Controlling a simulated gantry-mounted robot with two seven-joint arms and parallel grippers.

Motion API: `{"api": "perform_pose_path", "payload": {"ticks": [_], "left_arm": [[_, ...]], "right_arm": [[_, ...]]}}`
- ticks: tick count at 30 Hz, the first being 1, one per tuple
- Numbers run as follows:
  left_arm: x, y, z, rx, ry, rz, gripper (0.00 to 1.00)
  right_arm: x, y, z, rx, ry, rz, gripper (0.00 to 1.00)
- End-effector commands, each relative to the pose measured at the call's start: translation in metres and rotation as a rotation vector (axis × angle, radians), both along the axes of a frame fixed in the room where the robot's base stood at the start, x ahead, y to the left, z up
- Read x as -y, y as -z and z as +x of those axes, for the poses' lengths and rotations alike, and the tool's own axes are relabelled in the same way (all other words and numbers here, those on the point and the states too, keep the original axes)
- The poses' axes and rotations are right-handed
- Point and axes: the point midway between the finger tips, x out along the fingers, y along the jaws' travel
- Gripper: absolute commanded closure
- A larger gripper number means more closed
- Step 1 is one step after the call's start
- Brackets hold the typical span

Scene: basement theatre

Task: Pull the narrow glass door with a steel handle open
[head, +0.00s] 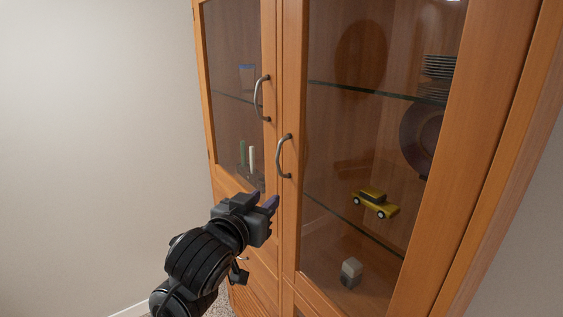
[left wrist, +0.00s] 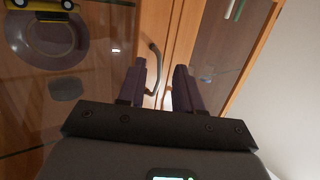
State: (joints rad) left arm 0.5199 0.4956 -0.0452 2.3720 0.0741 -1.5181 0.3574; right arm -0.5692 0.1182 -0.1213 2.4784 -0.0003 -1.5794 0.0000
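The narrow glass door (head: 228,120) is the left one of a wooden cabinet and looks closed. Its curved steel handle (head: 257,98) is on its right edge. The wider glass door (head: 345,140) beside it has a similar handle (head: 279,156), lower in the picture. My left gripper (head: 266,198) is in front of the cabinet, below both handles in the head view and apart from the narrow door's handle. In the left wrist view its two fingers (left wrist: 160,78) are spread with nothing held. A steel handle (left wrist: 155,66) shows just beyond them, apparently the wider door's. My right gripper is out of view.
Behind the glass are a yellow toy car (head: 375,203), a small grey block (head: 350,272), stacked plates (head: 438,67) and candles (head: 251,158). A bare wall (head: 90,130) is at the left, with free room before it. Drawers (head: 262,275) are below the doors.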

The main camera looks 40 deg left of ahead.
Motion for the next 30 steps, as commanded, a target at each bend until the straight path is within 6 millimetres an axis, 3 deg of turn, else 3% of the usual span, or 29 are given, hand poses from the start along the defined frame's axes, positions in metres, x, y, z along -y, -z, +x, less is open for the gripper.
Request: {"api": "perform_pose_path", "payload": {"ticks": [6, 11, 30], "left_arm": [[-0.005, -0.041, -0.010, 0.117, -0.012, 0.019, 0.66], [-0.007, -0.052, -0.006, 0.141, -0.014, 0.018, 0.66], [-0.033, -0.053, 0.079, 0.140, -0.013, 0.019, 0.66]], "right_arm": [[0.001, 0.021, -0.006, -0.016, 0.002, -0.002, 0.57], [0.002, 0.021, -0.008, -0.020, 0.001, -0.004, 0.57], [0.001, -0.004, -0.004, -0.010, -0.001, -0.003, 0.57]]}}
